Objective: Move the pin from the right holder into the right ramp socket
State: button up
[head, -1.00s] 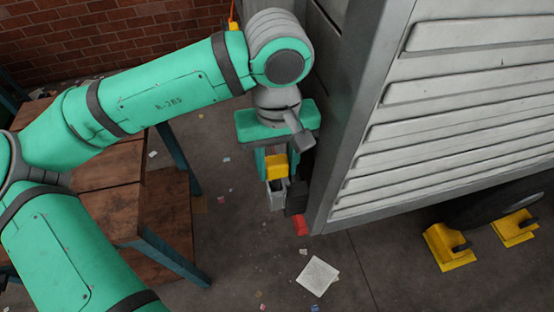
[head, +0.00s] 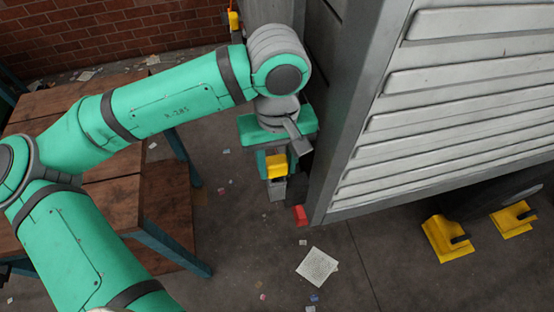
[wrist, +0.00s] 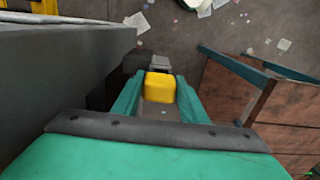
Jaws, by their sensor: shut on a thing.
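My gripper (head: 277,164) points down beside the grey louvred body, its teal fingers shut on a yellow block with a grey part below it. I take this to be the pin (head: 277,169); in the wrist view its yellow top (wrist: 160,87) sits between the fingers (wrist: 159,95). Its lower end is partly hidden, and I cannot tell whether it touches anything. A small red piece (head: 300,215) lies just below and to the right, at the body's lower corner. I cannot clearly identify the right holder or the right ramp socket.
The grey louvred body (head: 450,120) stands close on the right. Two yellow blocks with dark pegs (head: 447,239) (head: 514,219) sit on the floor at its lower right. A wooden table (head: 165,215) is at left. Floor between is open, with paper scraps (head: 317,267).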

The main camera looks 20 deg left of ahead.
jog(key=shift+f, duration=0.2)
jog(key=o, duration=1.4)
jog(key=shift+c, duration=0.2)
notch_tip(320, 180, up, 11)
jog(key=shift+f, duration=0.1)
